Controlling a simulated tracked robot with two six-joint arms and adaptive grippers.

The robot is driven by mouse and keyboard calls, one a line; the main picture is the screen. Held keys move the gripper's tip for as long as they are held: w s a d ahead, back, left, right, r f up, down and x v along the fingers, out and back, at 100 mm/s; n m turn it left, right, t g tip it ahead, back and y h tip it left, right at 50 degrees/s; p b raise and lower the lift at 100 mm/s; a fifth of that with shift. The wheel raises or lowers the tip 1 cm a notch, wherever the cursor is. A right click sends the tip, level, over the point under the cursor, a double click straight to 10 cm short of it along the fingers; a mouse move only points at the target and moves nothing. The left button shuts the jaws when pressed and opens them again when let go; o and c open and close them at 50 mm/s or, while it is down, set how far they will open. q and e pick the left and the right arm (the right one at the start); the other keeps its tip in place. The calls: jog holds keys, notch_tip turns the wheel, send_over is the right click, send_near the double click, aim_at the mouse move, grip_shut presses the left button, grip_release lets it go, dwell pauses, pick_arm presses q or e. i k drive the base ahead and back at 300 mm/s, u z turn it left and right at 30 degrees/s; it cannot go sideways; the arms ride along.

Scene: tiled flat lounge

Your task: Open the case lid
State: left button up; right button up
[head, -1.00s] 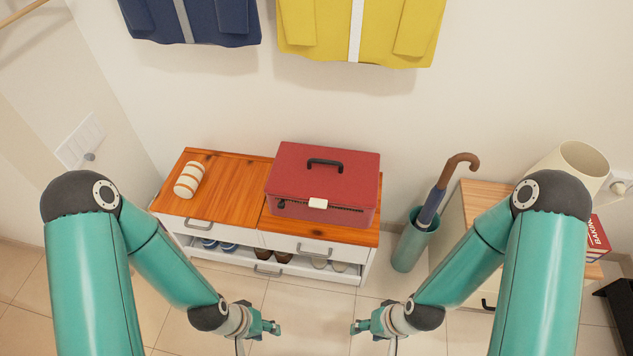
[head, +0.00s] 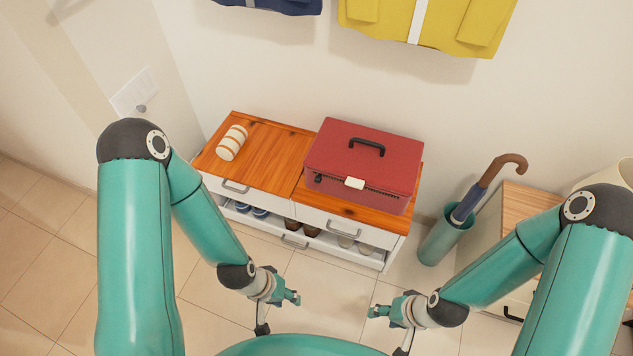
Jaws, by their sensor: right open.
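The red case (head: 335,150) sits on the right part of the low wooden-topped cabinet (head: 265,165). Its lid is down, with a black handle (head: 367,146) on top and a white latch (head: 354,183) at the front edge. A dark toothed line shows just under the lid. My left gripper (head: 279,314) is open and empty, in front of and below the cabinet. My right gripper (head: 386,332) is open and empty, farther right and also well short of the case. Neither gripper touches anything.
A white-and-tan striped roll (head: 232,143) lies on the cabinet's left part. Shoes stand on the open shelf below. An umbrella (head: 485,188) leans in a green stand (head: 445,240) right of the cabinet. Another wood-topped cabinet (head: 522,204) is at right. Jackets hang above.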

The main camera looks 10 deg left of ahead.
aim_at(360, 154)
jog(key=u, duration=0.05)
jog(key=k, duration=1)
jog(key=u, duration=0.65)
jog(key=i, duration=0.85)
